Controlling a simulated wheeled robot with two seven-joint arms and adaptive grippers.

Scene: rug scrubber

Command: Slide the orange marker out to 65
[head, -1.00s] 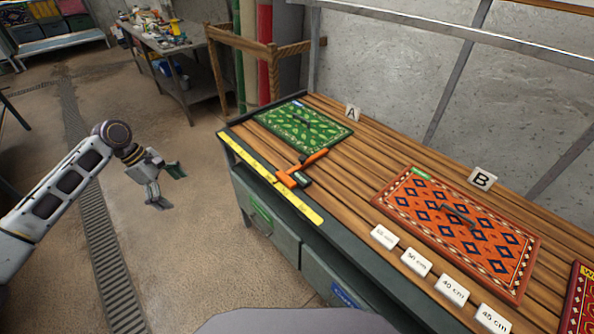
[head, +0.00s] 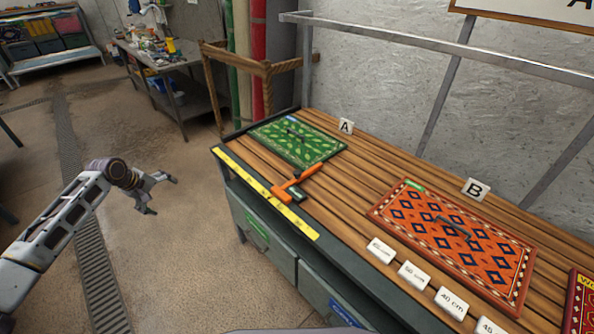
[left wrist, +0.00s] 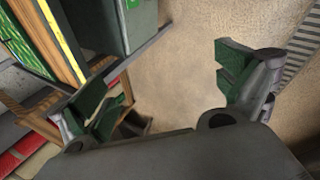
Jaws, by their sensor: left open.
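The orange marker (head: 281,193) sits at the yellow ruler strip (head: 262,192) along the bench's front edge. An orange-handled tool (head: 308,174) lies right beside it; I cannot tell whether they are one piece. The numbers on the strip are too small to read. My left gripper (head: 160,194) is open and empty over the floor, left of the bench and apart from the marker. In the left wrist view its green-padded fingers (left wrist: 165,85) are spread wide, with the bench edge at upper left. My right gripper is not in view.
The slatted bench (head: 345,205) holds a green rug (head: 297,144) by sign A and an orange rug (head: 455,241) by sign B. Distance cards (head: 414,275) stand along the front. Drawers (head: 262,237) are below. Open floor (head: 160,250) lies left of the bench.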

